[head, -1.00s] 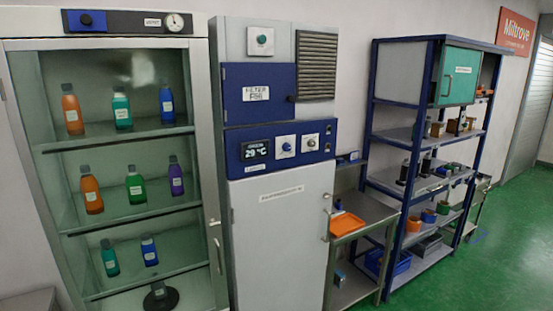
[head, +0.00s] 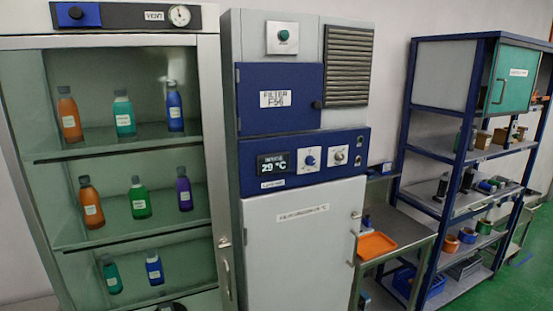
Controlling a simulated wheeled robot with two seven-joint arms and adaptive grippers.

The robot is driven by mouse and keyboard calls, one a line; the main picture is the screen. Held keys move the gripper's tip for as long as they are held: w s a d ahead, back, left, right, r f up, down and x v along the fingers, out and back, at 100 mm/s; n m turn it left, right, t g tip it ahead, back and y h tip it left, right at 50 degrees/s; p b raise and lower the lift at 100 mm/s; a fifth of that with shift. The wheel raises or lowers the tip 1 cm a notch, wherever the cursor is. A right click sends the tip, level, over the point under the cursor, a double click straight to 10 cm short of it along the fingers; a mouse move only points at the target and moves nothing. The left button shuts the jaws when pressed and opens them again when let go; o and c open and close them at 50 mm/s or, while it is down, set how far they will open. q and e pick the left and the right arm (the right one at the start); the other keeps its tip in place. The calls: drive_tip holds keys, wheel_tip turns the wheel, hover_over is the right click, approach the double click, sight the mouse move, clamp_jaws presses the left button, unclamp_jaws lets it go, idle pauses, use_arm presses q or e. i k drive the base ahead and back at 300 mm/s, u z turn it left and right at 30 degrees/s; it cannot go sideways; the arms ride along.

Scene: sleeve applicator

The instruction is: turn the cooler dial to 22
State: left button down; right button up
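The cooler (head: 305,240) is a tall grey cabinet with a blue control panel (head: 330,171) across its middle. The display (head: 274,165) on the panel reads 29 °C. To its right is a blue knob on a white plate (head: 310,159), and beside that a grey knob on another white plate (head: 338,156). Which knob sets the temperature cannot be told from the small labels. A green knob (head: 283,36) sits higher on the cabinet. Neither of my grippers is in view.
A metal side table (head: 405,236) with an orange tray (head: 376,245) and a blue-framed shelf (head: 436,150) stand to the right. Green floor shows at the lower right.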

sight(310, 161)
drive_tip(key=u, duration=0.25)
drive_tip(key=i, duration=0.85)
